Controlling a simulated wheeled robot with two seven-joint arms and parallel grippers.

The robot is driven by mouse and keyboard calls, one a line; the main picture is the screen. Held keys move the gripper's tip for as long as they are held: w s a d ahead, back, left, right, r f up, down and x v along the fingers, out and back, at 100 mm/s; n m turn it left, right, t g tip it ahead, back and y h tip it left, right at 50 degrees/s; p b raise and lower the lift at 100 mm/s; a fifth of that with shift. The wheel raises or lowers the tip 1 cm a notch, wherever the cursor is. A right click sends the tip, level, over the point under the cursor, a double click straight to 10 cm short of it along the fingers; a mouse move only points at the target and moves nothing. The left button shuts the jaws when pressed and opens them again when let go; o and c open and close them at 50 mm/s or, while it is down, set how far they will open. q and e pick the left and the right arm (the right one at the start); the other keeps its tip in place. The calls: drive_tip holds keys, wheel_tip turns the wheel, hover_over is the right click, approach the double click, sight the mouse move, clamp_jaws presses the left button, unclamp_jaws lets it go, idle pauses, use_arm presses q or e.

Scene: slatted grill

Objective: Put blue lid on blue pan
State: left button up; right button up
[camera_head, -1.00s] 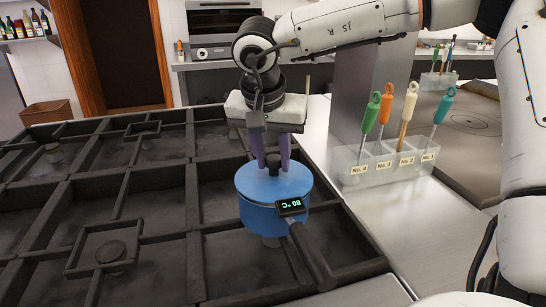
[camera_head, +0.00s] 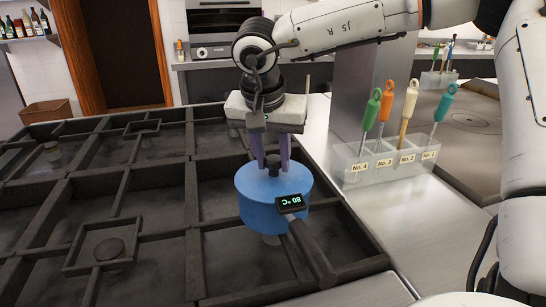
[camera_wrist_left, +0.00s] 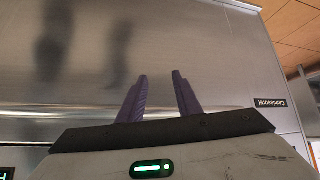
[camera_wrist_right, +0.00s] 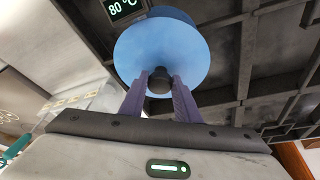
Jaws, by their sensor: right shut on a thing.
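The blue pan (camera_head: 272,213) sits on the dark grill, its black handle pointing to the lower right with an 80 °C display. The blue lid (camera_head: 258,184) lies on top of the pan, covering it; whether it is fully seated I cannot tell. My right gripper (camera_head: 272,168) is above the lid, its purple fingers shut on the lid's dark knob. The right wrist view also shows the fingers (camera_wrist_right: 159,85) on either side of the knob, with the blue lid (camera_wrist_right: 190,50) behind. My left gripper (camera_wrist_left: 160,77) is open and empty, seen only in the left wrist view.
The slatted grill (camera_head: 160,225) surrounds the pan on the left. To the right, a clear holder (camera_head: 385,165) carries several colored-handled utensils on the steel counter (camera_head: 400,215). A metal surface (camera_wrist_left: 210,50) fills most of the left wrist view.

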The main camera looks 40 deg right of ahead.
drive_tip(key=o, duration=1.2)
drive_tip(key=v, duration=1)
drive_tip(key=shift+s+a+r, duration=0.1)
drive_tip(key=shift+r, duration=0.05)
